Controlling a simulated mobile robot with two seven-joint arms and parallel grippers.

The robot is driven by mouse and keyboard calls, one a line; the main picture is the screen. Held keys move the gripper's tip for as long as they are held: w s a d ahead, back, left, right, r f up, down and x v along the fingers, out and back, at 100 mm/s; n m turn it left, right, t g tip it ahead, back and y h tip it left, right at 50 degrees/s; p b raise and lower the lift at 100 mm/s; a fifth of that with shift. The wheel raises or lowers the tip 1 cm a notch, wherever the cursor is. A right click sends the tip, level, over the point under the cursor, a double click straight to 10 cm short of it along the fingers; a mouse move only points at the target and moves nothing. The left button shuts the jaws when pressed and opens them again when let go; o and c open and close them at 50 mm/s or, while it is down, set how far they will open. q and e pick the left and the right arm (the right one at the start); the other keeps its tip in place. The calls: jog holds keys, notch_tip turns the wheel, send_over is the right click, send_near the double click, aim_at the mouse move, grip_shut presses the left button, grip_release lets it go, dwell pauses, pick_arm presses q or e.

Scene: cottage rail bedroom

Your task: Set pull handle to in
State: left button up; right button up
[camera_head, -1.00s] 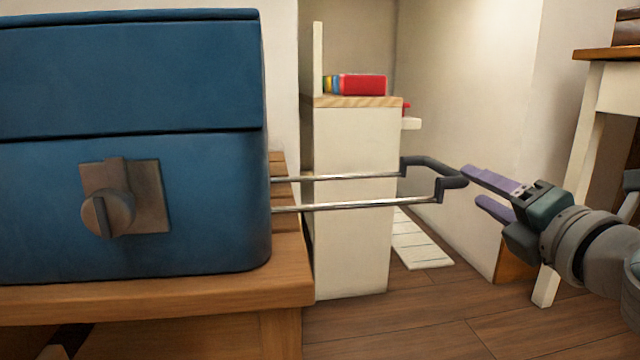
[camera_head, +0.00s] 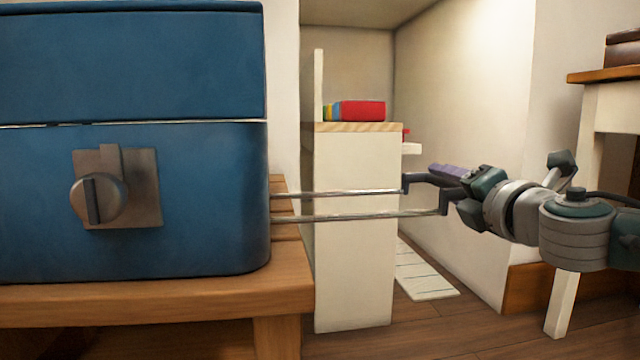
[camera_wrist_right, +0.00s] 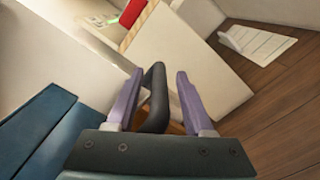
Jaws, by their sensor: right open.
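The pull handle is a dark grip (camera_head: 432,180) on two thin metal rods that stick out to the right from the blue case (camera_head: 200,190). The rods are extended well clear of the case side. My right gripper (camera_head: 450,175) is at the grip end of the handle. In the right wrist view the dark grip (camera_wrist_right: 156,95) lies between the two purple fingers of my right gripper (camera_wrist_right: 158,95), which are apart. Part of the grip and one finger are hidden in the head view. My left gripper is not in view.
The case stands on a wooden bench (camera_head: 180,300). A white cabinet (camera_head: 352,250) stands behind the rods, with red and coloured books (camera_head: 360,111) on top. A white-legged table (camera_head: 600,110) is at the right. Wooden floor is open below the handle.

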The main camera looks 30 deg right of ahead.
jog(key=shift+f, duration=0.1)
grip_shut()
jog(key=shift+f, duration=0.1)
